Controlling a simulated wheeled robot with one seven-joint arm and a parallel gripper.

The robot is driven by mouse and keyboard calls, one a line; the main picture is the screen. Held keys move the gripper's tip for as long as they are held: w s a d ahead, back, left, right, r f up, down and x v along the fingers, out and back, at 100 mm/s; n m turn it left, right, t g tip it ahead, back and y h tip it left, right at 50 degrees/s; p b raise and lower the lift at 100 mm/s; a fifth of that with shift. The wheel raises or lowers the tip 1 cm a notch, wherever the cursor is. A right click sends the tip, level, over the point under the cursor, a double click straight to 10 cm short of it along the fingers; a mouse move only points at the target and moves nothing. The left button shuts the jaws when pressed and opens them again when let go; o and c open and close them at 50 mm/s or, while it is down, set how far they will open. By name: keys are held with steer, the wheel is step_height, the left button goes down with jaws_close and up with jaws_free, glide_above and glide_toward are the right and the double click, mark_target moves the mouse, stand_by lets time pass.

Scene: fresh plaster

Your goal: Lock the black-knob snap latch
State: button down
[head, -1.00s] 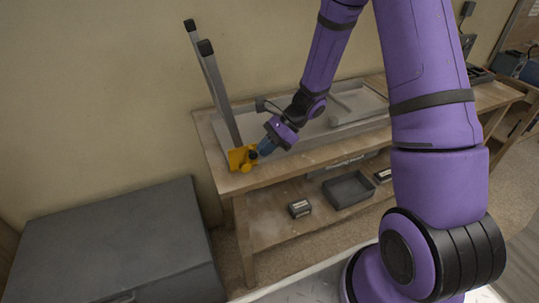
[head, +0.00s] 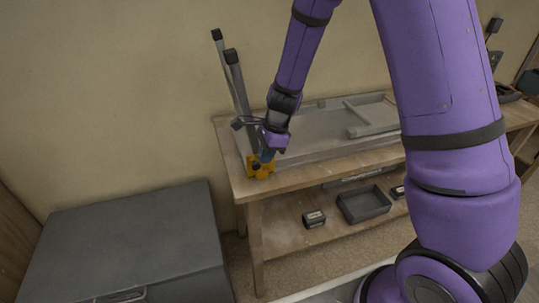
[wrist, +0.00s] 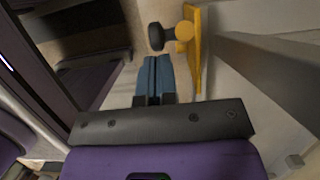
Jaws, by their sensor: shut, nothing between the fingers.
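The snap latch is a yellow bracket (head: 262,170) at the left front corner of the workbench, with a black knob (wrist: 157,36) on a yellow stem. In the wrist view its yellow plate (wrist: 193,60) stands on edge to the right of the knob. My gripper (wrist: 153,62) is shut and empty, its blue fingers side by side. The fingertips are just below the knob in the wrist view, and I cannot tell whether they touch it. In the head view my gripper (head: 266,156) is right over the bracket and hides part of it.
Two grey posts with black caps (head: 232,56) rise behind the bracket. A grey tray (head: 320,150) lies on the bench (head: 300,178). The lower shelf holds a dark bin (head: 364,206) and a small box (head: 314,218). A grey chest (head: 130,240) stands at the left.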

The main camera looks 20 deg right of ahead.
steer(key=shift+a, duration=0.35)
steer(key=shift+a, duration=0.15)
stand_by(0.5)
steer(key=d+v, duration=0.1)
steer(key=v, duration=1.2)
steer(key=shift+d+f, duration=0.25)
steer(key=shift+d, duration=0.1)
